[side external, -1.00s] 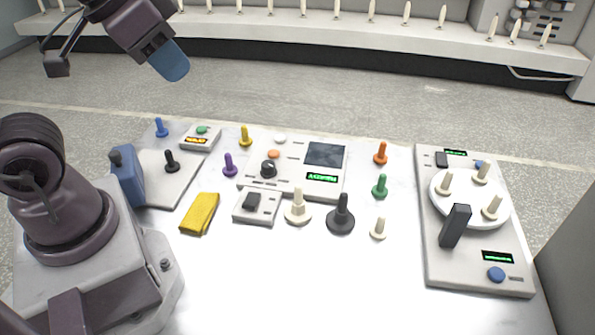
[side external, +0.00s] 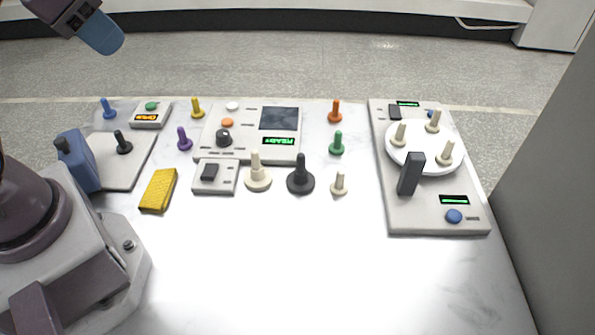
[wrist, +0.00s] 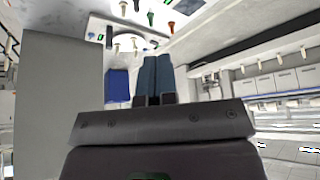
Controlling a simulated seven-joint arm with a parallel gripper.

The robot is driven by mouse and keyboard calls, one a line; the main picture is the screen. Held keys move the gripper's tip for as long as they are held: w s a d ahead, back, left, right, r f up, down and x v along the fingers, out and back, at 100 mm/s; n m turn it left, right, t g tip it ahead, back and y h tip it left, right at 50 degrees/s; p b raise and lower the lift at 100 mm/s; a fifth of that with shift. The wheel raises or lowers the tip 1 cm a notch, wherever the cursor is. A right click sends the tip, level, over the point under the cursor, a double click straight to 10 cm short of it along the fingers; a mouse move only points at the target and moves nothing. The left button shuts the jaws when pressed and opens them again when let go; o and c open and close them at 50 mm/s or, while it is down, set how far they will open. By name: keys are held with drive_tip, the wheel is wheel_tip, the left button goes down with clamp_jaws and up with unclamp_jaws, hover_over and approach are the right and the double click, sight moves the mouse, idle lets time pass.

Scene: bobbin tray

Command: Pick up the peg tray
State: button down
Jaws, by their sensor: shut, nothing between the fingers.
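A white round tray (side external: 425,160) with three cream pegs sits on the grey panel (side external: 405,215) at the right of the table. A dark upright block (side external: 411,173) stands at its front left edge and hides a little of it. My gripper (side external: 103,36), with blue fingers, is high at the upper left in the side view, far from the tray. In the wrist view its fingers (wrist: 155,76) are together with nothing between them.
Several coloured pegs, such as an orange one (side external: 335,111), and a console (side external: 250,150) fill the middle and left. A yellow block (side external: 158,190) lies front left. The table front (side external: 300,260) is clear. A grey wall (side external: 550,180) stands right of the panel.

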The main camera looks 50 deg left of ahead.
idle(0.4)
drive_tip(key=c, duration=1)
unclamp_jaws()
